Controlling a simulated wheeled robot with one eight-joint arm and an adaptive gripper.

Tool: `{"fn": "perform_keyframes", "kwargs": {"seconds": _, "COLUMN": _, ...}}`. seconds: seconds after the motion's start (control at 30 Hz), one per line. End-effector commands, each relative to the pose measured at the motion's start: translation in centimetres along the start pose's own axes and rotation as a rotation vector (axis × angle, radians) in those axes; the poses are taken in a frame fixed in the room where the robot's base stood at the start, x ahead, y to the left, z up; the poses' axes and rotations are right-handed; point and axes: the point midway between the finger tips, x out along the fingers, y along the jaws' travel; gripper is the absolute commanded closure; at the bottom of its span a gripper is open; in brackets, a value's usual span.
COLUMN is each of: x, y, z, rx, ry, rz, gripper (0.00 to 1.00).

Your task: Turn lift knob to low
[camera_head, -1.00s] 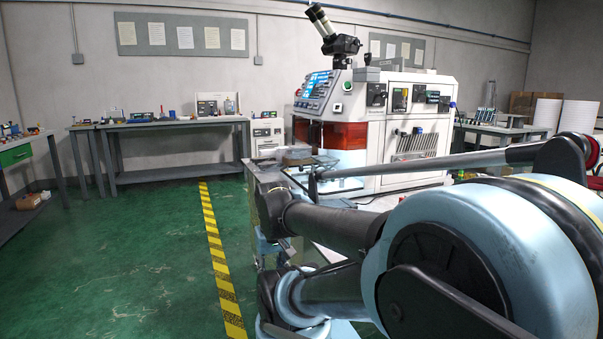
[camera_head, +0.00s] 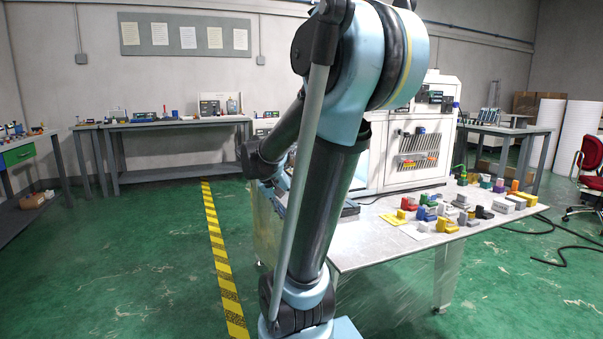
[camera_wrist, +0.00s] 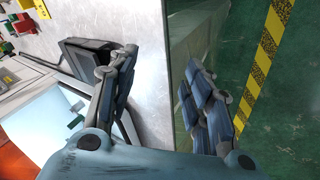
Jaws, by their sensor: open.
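The white machine (camera_head: 432,112) stands on the table in the head view. My raised arm covers its front and control panel. I cannot make out the lift knob in either view. My gripper (camera_wrist: 161,58) is open in the wrist view, its two dark jointed fingers spread apart with nothing between them. It hangs over the table's edge, with grey tabletop and green floor beyond it. In the head view my gripper is hidden behind my arm. A pale glassy panel (camera_wrist: 42,125) and an orange-red panel (camera_wrist: 12,152), apparently of the machine, show at lower left in the wrist view.
The metal table (camera_head: 375,250) carries many coloured blocks (camera_head: 437,215) at its right. A dark box (camera_wrist: 88,58) lies beside my left finger. Yellow-black tape (camera_head: 222,265) marks open green floor to the left. A workbench (camera_head: 180,124) stands at the back wall.

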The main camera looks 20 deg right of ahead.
Motion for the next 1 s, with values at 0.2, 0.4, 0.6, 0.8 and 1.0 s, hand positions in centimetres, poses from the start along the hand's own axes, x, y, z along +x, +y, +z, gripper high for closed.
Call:
{"fn": "perform_keyframes", "kwargs": {"seconds": 0.2, "x": -0.1, "y": 0.7, "z": -6.6, "rx": 0.081, "ry": 0.048, "rz": 0.148, "gripper": 0.54}}
{"fn": "perform_keyframes", "kwargs": {"seconds": 0.4, "x": 0.0, "y": 0.7, "z": -12.3, "rx": 0.16, "ry": 0.11, "rz": 0.278, "gripper": 0.54}}
{"fn": "perform_keyframes", "kwargs": {"seconds": 0.6, "x": 0.2, "y": 0.0, "z": -17.7, "rx": 0.243, "ry": 0.186, "rz": 0.401, "gripper": 0.54}}
{"fn": "perform_keyframes", "kwargs": {"seconds": 0.8, "x": 0.6, "y": -1.4, "z": -22.6, "rx": 0.329, "ry": 0.28, "rz": 0.518, "gripper": 0.54}}
{"fn": "perform_keyframes", "kwargs": {"seconds": 1.0, "x": 1.1, "y": -3.5, "z": -27.0, "rx": 0.416, "ry": 0.387, "rz": 0.624, "gripper": 0.54}}
